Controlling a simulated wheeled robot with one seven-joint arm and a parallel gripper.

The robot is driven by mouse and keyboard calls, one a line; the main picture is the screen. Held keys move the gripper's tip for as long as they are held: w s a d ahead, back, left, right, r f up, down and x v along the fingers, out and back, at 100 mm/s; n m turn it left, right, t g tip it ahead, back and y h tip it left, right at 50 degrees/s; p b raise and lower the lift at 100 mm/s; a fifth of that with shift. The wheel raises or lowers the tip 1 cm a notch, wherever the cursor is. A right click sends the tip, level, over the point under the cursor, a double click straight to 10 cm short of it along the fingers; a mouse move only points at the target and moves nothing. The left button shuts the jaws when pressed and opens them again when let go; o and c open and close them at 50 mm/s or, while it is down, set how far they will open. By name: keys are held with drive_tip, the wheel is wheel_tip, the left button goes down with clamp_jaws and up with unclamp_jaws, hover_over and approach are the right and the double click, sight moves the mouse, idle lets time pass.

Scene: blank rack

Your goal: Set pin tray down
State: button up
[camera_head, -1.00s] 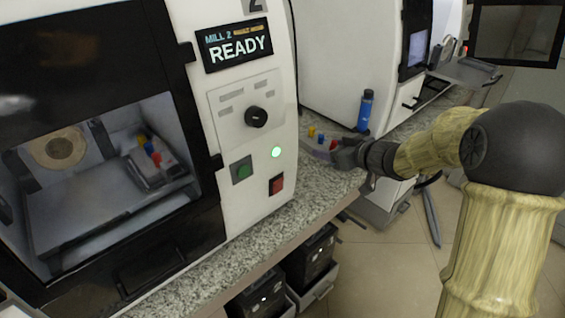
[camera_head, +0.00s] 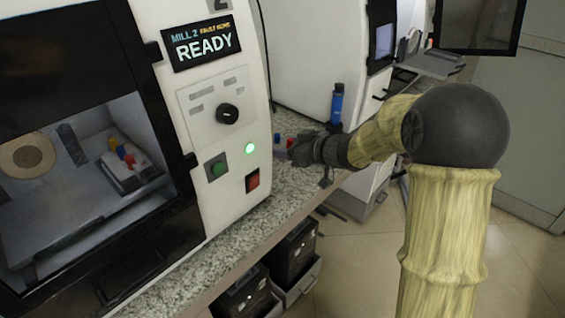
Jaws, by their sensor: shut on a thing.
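My gripper (camera_head: 297,148) is at the end of my arm, over the granite counter just right of the mill with the READY screen. It is shut on the pin tray (camera_head: 281,153), a small purplish-grey piece with a few coloured pins, one blue and one red. Most of the tray is hidden behind my gripper and the mill's edge. I cannot tell whether the tray touches the counter.
The mill (camera_head: 222,110) stands close on the left, with a fixture of coloured pins (camera_head: 125,160) inside. A blue bottle (camera_head: 337,104) stands on the counter (camera_head: 292,190) just behind my gripper. A second mill (camera_head: 318,50) is farther back. Bins (camera_head: 293,255) sit below.

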drive_tip(key=b, duration=0.1)
hover_over(288, 182)
wheel_tip(288, 182, down, 4)
drive_tip(key=shift+w+f, duration=0.1)
drive_tip(key=shift+f, duration=0.05)
drive_tip(key=shift+f+b, duration=1.25)
drive_tip(key=shift+f, duration=1.25)
drive_tip(key=shift+f, duration=0.1)
drive_tip(key=o, duration=1.3)
drive_tip(key=shift+f, duration=0.1)
drive_tip(key=shift+r, duration=0.25)
drive_tip(key=p+v, duration=0.2)
drive_tip(key=v, duration=1)
drive_tip(key=shift+p, duration=0.35)
